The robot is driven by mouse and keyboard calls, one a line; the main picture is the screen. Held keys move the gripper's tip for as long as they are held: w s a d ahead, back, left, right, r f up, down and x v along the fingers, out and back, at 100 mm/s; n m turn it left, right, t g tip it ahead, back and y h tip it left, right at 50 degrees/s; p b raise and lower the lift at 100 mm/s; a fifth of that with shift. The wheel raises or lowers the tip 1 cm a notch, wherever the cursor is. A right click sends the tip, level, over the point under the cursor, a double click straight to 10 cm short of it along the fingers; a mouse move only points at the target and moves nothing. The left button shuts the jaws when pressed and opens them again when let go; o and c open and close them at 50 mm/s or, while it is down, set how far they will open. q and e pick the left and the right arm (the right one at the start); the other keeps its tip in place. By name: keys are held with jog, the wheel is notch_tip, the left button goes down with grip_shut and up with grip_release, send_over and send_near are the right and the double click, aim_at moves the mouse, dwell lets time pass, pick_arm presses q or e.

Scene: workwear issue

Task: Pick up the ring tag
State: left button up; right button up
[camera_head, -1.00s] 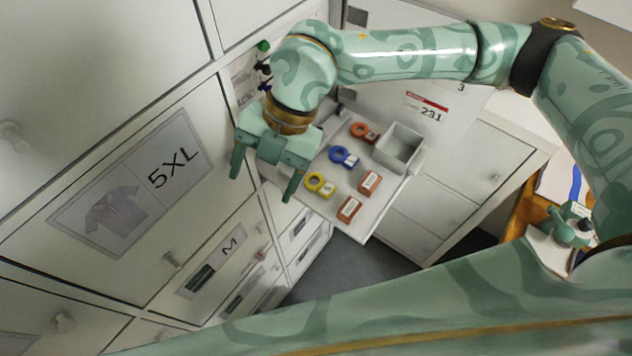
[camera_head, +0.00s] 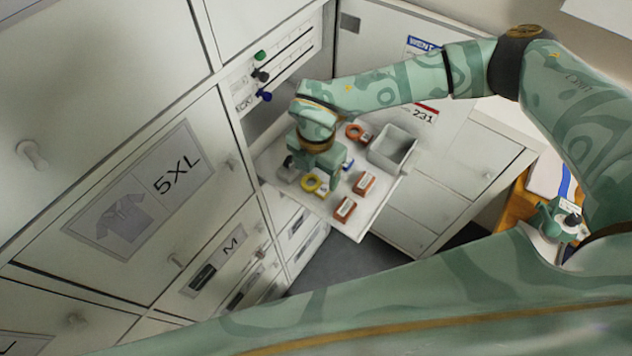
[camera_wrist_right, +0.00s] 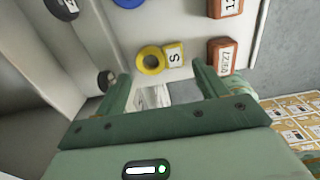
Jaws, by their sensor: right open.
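Ring tags lie on a white pull-out shelf (camera_head: 332,219). The yellow ring tag (camera_head: 311,183) is close to the gripper; in the wrist view its ring (camera_wrist_right: 150,60) has a label with an S. An orange ring tag (camera_head: 355,132) lies farther back. A blue ring tag (camera_head: 348,165) is mostly hidden behind my right gripper (camera_head: 316,172); its edge shows in the wrist view (camera_wrist_right: 128,2). My right gripper is open and over the shelf. In the wrist view, a pale labelled item (camera_wrist_right: 150,97) shows between its fingers; I cannot tell what it is.
A grey open bin (camera_head: 411,158) stands at the shelf's back right. Two red labelled blocks (camera_head: 364,183) (camera_head: 345,209) lie at the right. A grey item (camera_head: 288,170) is left of the gripper. Locker fronts with knobs, one marked 5XL (camera_head: 150,195), rise at the left.

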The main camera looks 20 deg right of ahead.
aim_at(315, 184)
notch_tip(315, 184, down, 4)
jog(key=shift+f+p, duration=0.15)
jog(key=shift+p, duration=0.4)
jog(key=c, duration=0.6)
jog(key=shift+a+r+b, duration=0.1)
jog(key=shift+r+b, duration=0.3)
jog(key=shift+r, duration=0.2)
jog(key=s+r+b, duration=0.2)
jog(key=s+r, duration=0.2)
jog(key=s+d+r+b, duration=0.1)
jog(key=s+r+b, duration=0.1)
jog(key=s+r, duration=0.2)
jog(key=s+r+b, duration=0.1)
jog(key=s+r, duration=0.3)
jog(key=s, duration=0.2)
jog(key=shift+d+b, duration=0.2)
jog(key=shift+b, duration=0.2)
